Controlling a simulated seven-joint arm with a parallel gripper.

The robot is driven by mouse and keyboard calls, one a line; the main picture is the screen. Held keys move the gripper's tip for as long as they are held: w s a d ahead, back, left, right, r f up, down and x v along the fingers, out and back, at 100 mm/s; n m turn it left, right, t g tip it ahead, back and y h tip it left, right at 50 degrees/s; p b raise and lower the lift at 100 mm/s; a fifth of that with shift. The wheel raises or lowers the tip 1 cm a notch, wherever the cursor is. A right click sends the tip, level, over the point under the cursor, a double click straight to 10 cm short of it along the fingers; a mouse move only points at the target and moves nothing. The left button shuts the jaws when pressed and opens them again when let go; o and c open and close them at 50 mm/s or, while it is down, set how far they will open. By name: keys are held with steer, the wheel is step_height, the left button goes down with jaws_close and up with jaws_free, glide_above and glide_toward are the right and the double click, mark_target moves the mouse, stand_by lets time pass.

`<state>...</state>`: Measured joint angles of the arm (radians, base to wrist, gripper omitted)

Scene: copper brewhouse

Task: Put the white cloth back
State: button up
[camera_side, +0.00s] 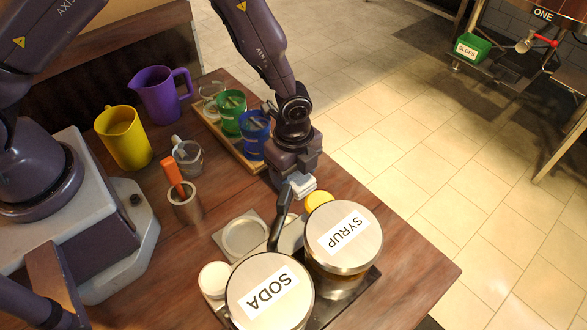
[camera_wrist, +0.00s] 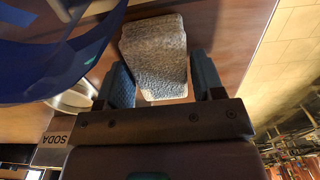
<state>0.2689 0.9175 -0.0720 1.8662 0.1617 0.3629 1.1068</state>
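The white cloth (camera_side: 303,188) is a small folded pad just under my gripper (camera_side: 294,184) in the side view. In the wrist view the cloth (camera_wrist: 155,52) looks thick and grainy. The far end sticks out past the fingertips over the brown wood. My wrist hides part of the cloth in the side view, and whether it touches the counter cannot be told.
The SYRUP pot (camera_side: 343,240) and SODA pot (camera_side: 270,296) stand in front of my gripper, with a yellow lid (camera_side: 318,202) close by. A blue cup (camera_side: 254,135) and green cup (camera_side: 230,112) stand behind-left on a wooden tray (camera_side: 222,134). The counter's right front corner (camera_side: 425,265) is clear.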

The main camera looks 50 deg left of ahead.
steer(key=o, duration=0.6)
steer(key=shift+c, duration=0.2)
steer(key=shift+r, duration=0.1)
steer(key=shift+r, duration=3.9)
